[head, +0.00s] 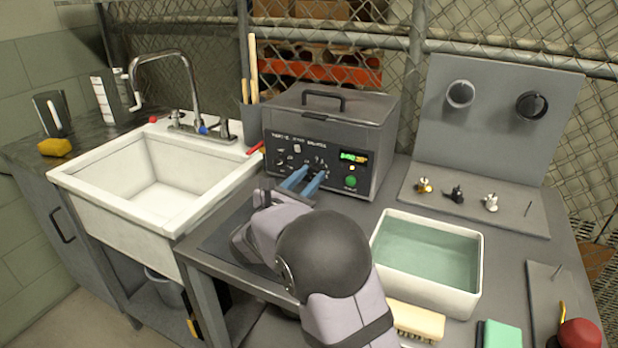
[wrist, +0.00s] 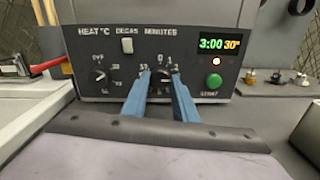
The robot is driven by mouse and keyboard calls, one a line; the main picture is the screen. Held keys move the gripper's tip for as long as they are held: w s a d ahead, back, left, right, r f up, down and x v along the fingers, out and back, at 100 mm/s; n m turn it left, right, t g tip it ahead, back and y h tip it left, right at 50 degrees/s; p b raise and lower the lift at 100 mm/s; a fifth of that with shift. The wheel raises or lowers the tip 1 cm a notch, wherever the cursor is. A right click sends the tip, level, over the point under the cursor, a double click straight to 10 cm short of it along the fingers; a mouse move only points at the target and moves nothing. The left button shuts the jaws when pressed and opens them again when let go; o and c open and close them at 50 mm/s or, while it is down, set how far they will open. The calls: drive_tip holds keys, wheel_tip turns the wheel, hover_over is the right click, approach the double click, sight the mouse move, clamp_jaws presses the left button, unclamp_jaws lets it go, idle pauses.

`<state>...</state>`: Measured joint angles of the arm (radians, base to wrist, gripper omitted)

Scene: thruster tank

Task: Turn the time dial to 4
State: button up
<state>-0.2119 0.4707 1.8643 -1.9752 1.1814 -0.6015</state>
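The time dial (wrist: 163,76) is a small black knob under the word MINUTES on the front panel of a grey heated bath unit (head: 325,115). My gripper (wrist: 162,76) has its two blue fingers apart, one on each side of this dial; I cannot tell whether they touch it. In the head view my gripper (head: 304,182) reaches the panel, and its fingers hide most of the dial. The dial's pointer and some of its numbers are hard to read. The display (wrist: 219,44) shows 3:00 in green and 30 in orange.
A heat dial (wrist: 99,76), a small degas switch (wrist: 127,45) and a green button (wrist: 214,81) share the panel. A sink (head: 155,180) stands at left. A white tub of liquid (head: 427,260) and a grey stand with small fittings (head: 475,205) are at right.

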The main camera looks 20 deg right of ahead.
drive_tip(key=shift+f+m+b, duration=0.15)
drive_tip(key=shift+m+b, duration=0.25)
drive_tip(key=shift+b, duration=0.3)
drive_tip(key=shift+c, duration=0.3)
drive_tip(key=shift+b, duration=0.5)
drive_tip(key=m+b, duration=0.2)
drive_tip(key=b, duration=0.1)
drive_tip(key=shift+f, duration=0.15)
drive_tip(key=m+b, duration=0.2)
drive_tip(key=b, duration=0.1)
drive_tip(key=shift+r+m+b, duration=0.2)
drive_tip(key=shift+m+b, duration=0.5)
drive_tip(key=shift+b, duration=0.15)
drive_tip(key=shift+r, duration=0.1)
drive_tip(key=o, duration=1.1)
drive_tip(key=shift+c, duration=0.2)
